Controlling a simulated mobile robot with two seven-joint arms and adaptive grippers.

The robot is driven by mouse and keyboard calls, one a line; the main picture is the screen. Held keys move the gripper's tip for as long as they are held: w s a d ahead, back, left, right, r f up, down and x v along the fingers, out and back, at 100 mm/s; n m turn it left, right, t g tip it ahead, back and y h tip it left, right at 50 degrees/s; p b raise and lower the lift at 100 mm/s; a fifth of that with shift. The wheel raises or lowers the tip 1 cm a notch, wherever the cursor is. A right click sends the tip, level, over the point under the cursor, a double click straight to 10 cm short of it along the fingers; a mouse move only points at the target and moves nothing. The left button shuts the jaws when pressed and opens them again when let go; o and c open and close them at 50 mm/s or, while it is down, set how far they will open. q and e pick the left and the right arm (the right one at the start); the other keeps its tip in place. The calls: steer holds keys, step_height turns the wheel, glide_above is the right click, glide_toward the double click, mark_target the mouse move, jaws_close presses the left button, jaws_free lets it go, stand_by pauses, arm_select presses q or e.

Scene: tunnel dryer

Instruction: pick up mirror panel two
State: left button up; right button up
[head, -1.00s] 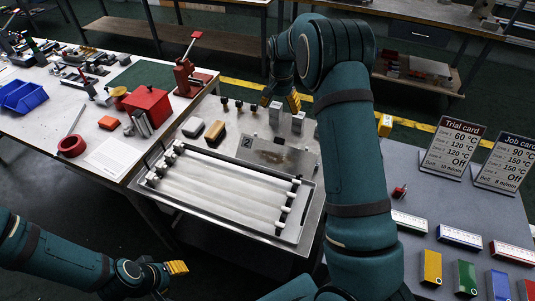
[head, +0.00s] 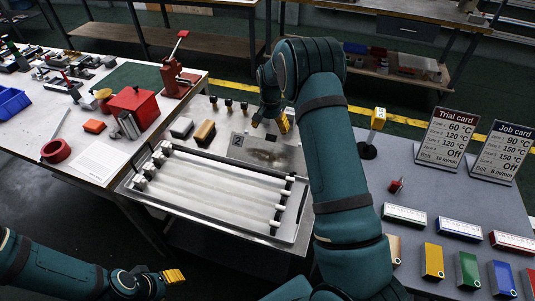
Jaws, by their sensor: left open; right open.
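Mirror panel two (head: 248,153), a flat silvery plate marked with a small "2" at its upper left, lies on the metal surface just behind the roller tray. A brownish smudge or reflection shows on it. My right gripper (head: 271,128), with yellow fingertips, is open and empty just above the panel's back edge in the picture. Whether it touches the panel I cannot tell. My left gripper (head: 172,276) is open and empty at the lower left, low in front of the tables and far from the panel.
The roller tray (head: 205,237) with white rollers lies in front of the panel. A black and a tan block (head: 204,133) and several dark knobs stand to its left. At right, a grey table (head: 420,205) holds a yellow-topped stand (head: 378,119), cards and coloured blocks.

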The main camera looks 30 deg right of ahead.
mark_target(271, 136)
steer(key=f, duration=0.5)
steer(key=shift+d+b, duration=0.2)
steer(key=shift+b, duration=0.2)
jaws_close()
steer(key=shift+r, duration=0.15)
